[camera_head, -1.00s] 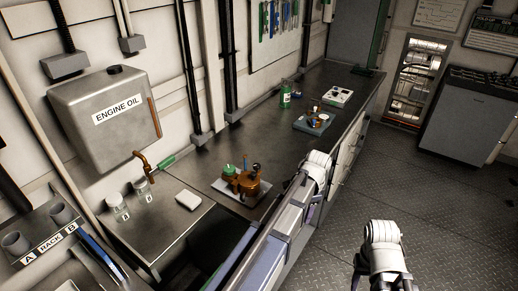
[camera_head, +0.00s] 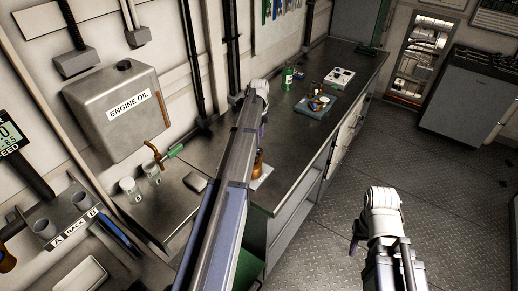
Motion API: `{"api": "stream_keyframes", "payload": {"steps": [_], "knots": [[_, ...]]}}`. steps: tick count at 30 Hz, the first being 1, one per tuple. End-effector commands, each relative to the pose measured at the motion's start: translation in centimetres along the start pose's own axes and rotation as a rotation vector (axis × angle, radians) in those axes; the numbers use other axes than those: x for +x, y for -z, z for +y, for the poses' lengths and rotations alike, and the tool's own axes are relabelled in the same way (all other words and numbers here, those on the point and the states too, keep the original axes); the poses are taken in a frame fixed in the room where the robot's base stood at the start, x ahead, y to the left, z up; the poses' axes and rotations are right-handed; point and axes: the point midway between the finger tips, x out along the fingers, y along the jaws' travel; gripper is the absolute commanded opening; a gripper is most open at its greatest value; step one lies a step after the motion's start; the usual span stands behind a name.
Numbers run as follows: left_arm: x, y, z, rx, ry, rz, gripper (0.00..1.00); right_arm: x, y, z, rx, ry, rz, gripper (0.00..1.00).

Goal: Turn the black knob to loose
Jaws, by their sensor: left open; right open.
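I cannot clearly pick out the task's black knob in this view. A small dark cap (camera_head: 123,65) sits on top of the engine oil tank (camera_head: 150,120), but I cannot tell whether it is a knob. My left arm (camera_head: 225,190) reaches up across the middle, over the workbench. Its far joint hides the forearm, and its gripper does not show. My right arm (camera_head: 382,215) is at the lower right over the floor, and its gripper does not show either. A brown device (camera_head: 258,165) on the bench is mostly hidden behind my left arm.
The workbench (camera_head: 292,150) runs along the wall, with a green bottle (camera_head: 287,77) and a blue tray (camera_head: 316,105) farther back. The floor (camera_head: 420,150) at right is open.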

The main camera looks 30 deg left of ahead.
Motion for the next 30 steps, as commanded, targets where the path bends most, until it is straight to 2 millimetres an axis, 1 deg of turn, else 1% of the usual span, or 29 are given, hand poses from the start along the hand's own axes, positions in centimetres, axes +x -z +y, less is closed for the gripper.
{"api": "stream_keyframes", "payload": {"steps": [1, 5, 12, 15, 19, 28, 30], "knots": [[0.8, 0.0, 0.0, 0.0, 0.0, 0.0, 0.52, 0.8, 0.1, -0.1, -0.001, 0.0, 0.0, 0.5], [2.3, 0.0, 0.0, 0.0, 0.0, 0.0, 0.52, 2.3, 0.1, -0.2, -0.004, -0.001, 0.0, 0.5], [5.4, 0.1, 0.0, 0.0, 0.0, 0.0, 0.52, 5.4, 0.3, -0.5, -0.011, -0.002, 0.0, 0.5], [6.4, 0.1, 0.0, -0.001, 0.0, 0.0, 0.52, 6.4, 0.4, -0.6, -0.01, -0.002, 0.0, 0.5], [7.0, 0.1, 0.0, -0.001, 0.0, 0.0, 0.52, 7.0, 0.4, -0.6, -0.01, -0.002, 0.0, 0.5], [7.0, 0.1, 0.0, -0.001, 0.0, 0.0, 0.52, 6.9, 0.4, -0.6, -0.01, -0.002, 0.0, 0.5], [7.0, 0.1, 0.0, -0.001, 0.0, 0.0, 0.44, 6.9, 0.4, -0.6, -0.01, -0.002, 0.0, 0.5]]}}
